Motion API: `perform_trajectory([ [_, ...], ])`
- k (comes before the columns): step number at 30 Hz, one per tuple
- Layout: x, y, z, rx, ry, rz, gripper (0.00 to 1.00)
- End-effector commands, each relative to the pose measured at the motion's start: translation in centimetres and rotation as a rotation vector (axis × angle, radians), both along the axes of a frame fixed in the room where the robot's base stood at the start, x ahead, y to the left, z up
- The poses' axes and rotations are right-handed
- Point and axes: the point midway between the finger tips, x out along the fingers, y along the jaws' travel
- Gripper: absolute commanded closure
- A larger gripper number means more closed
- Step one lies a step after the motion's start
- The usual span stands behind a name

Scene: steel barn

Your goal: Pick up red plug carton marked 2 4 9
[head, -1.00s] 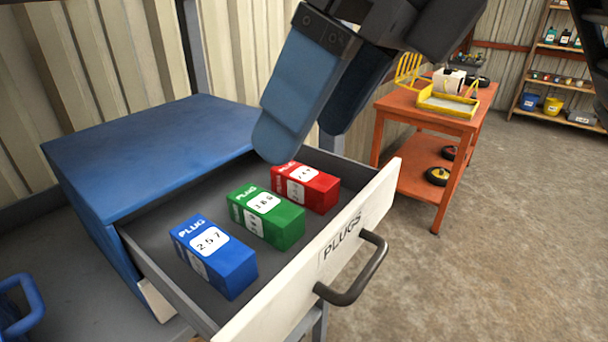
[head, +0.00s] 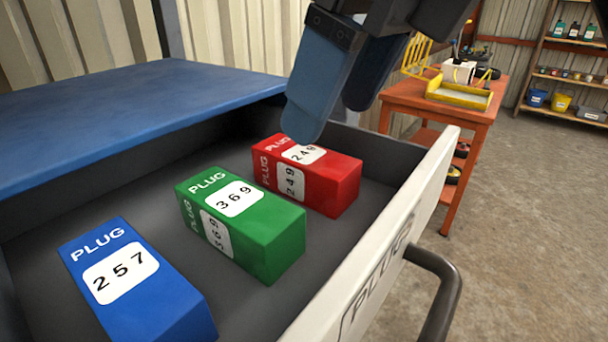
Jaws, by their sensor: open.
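The red plug carton (head: 332,187) lies in the open drawer (head: 385,235), marked 2 4 9 on its top and side labels. It is the farthest right of three cartons. My gripper (head: 335,105) is open and empty, with its blue fingers pointing down above the red carton. The nearer fingertip overlaps the carton's far top edge in the picture; I cannot tell whether it touches. A green carton (head: 272,240) marked 3 6 9 lies left of the red one. A blue carton (head: 165,310) marked 2 5 7 lies nearest, at lower left.
The drawer's handle (head: 440,285) sticks out at lower right. The blue cabinet top (head: 130,105) overhangs the drawer's back. An orange cart (head: 470,125) with a yellow tray (head: 458,92) stands beyond. Open floor (head: 540,240) lies to the right.

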Motion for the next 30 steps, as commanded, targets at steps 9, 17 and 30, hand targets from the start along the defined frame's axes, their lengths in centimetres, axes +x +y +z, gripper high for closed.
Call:
perform_trajectory([
  [9,0.7,1.3,-2.8,0.001,0.005,0.003,0.28],
  [17,1.5,2.6,-5.8,0.001,0.002,0.000,0.28],
  [30,1.7,2.7,-6.3,0.000,0.000,0.001,0.28],
])
